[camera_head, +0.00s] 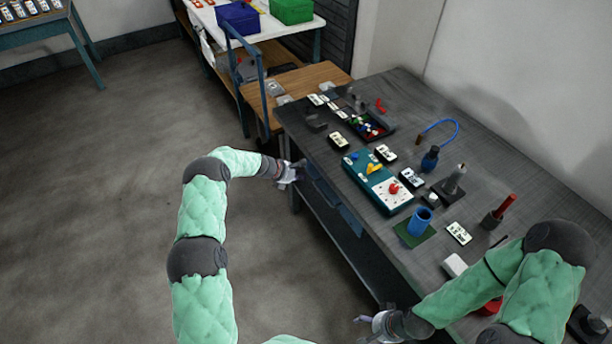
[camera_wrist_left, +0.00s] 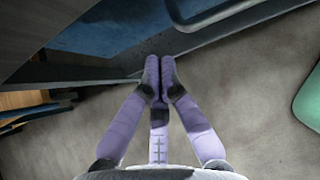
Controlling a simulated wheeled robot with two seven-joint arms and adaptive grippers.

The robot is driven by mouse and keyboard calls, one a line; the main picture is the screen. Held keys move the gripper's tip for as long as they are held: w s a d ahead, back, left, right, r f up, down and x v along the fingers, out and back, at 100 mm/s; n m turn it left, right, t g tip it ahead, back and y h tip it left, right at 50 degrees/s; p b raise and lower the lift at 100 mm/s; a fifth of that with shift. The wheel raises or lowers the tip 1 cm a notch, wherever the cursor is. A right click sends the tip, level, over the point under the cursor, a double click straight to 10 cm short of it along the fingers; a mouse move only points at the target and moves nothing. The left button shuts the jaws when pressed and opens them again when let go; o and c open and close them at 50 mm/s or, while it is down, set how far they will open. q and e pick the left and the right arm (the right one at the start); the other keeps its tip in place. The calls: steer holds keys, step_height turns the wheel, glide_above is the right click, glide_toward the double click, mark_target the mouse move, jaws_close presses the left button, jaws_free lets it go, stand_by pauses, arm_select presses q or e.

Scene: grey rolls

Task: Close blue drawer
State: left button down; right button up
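The blue drawer (camera_head: 350,221) is under the front edge of the dark workbench (camera_head: 300,125) in the head view. In the left wrist view a blue drawer panel (camera_wrist_left: 108,28) with a bar handle (camera_wrist_left: 222,12) fills the top. I cannot tell how far the drawer stands out. My left gripper (camera_head: 293,173) is beside the bench's front edge, near its left corner. In the left wrist view its fingertips (camera_wrist_left: 160,72) are together with nothing between them, just below the drawer edge. My right gripper (camera_head: 374,325) is low at the front of the bench; its fingers are too small to read.
On the bench are a teal panel box (camera_head: 366,183), a dark tray of small parts (camera_head: 368,126), a blue cup (camera_head: 420,222) and several white-labelled pieces. A wooden-topped cart (camera_head: 312,78) stands beyond the bench's left end. The floor (camera_head: 95,200) on the left is clear.

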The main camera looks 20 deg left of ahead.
arm_select(q)
steer(key=p+v, duration=0.2)
steer(key=v, duration=0.7)
steer(key=shift+w+r, duration=0.15)
steer(key=shift+r, duration=0.05)
steer(key=s+d+f+m+g+y, duration=0.1)
steer(key=s+d+f+m+g, duration=0.2)
steer(key=s+d+f+m, duration=0.45)
steer(key=s+d+f+m+g+y, duration=0.15)
steer(key=s+d+f+m, duration=0.3)
steer(key=s, duration=0.65)
steer(key=s+d+m, duration=0.3)
steer(key=s+m, duration=0.1)
steer(key=s, duration=0.3)
steer(key=s+d+r+m+g, duration=0.1)
steer(key=s+d+m, duration=0.3)
steer(key=s+m, duration=0.1)
steer(key=s+d+m+g, duration=0.1)
steer(key=s+d+m, duration=0.2)
steer(key=s, duration=0.5)
steer(key=shift+s+d+r+m, duration=0.25)
steer(key=shift+s+d+m, duration=0.1)
steer(key=shift+m, duration=0.35)
steer(key=shift+h, duration=0.25)
